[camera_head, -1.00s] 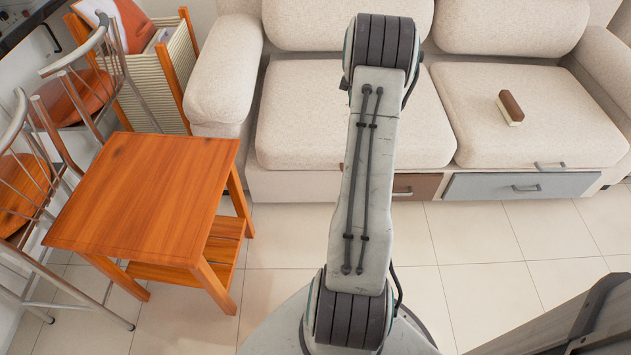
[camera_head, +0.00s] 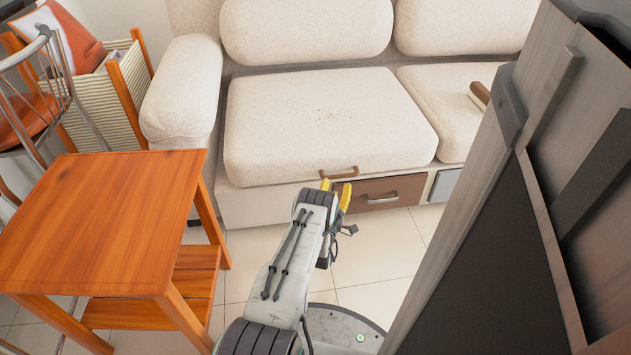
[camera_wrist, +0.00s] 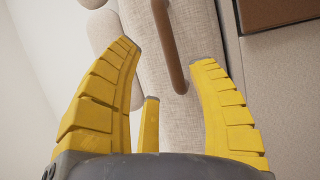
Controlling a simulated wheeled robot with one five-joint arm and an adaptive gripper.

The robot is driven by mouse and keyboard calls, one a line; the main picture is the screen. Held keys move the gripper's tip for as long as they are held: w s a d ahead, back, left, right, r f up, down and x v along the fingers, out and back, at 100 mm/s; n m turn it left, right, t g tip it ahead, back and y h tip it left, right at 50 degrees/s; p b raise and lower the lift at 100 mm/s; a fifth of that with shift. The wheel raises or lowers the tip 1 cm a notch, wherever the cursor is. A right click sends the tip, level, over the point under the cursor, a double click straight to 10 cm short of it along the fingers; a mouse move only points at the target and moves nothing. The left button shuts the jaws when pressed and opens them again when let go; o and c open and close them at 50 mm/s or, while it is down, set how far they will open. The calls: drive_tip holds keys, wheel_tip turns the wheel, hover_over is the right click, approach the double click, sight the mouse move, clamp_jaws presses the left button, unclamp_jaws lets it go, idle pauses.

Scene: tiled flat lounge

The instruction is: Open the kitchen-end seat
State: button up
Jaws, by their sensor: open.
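The left seat (camera_head: 325,120) of the cream sofa lies flat, with small brown specks on top. It is at the end near the bar stools. A brown bar handle (camera_head: 339,173) is on its front edge. My gripper (camera_head: 336,190) is open just in front of this handle, its yellow fingers apart. In the wrist view the brown handle (camera_wrist: 168,45) shows between and beyond the fingertips of my gripper (camera_wrist: 168,57); I cannot tell whether they touch it. The right seat (camera_head: 440,100) also lies flat, partly hidden.
A brown drawer (camera_head: 405,186) is shut below the seat, with a grey drawer (camera_head: 444,185) beside it. A wooden side table (camera_head: 100,220) stands close on the left. A brown and white block (camera_head: 480,93) lies on the right seat. Tiled floor is free before the sofa.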

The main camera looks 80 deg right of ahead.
sight(339, 177)
drive_tip(key=shift+d+r+b, duration=0.15)
drive_tip(key=shift+d+b, duration=1.8)
drive_tip(key=shift+d, duration=1.3)
drive_tip(key=shift+s, duration=0.1)
drive_tip(key=shift+c, duration=0.4)
clamp_jaws()
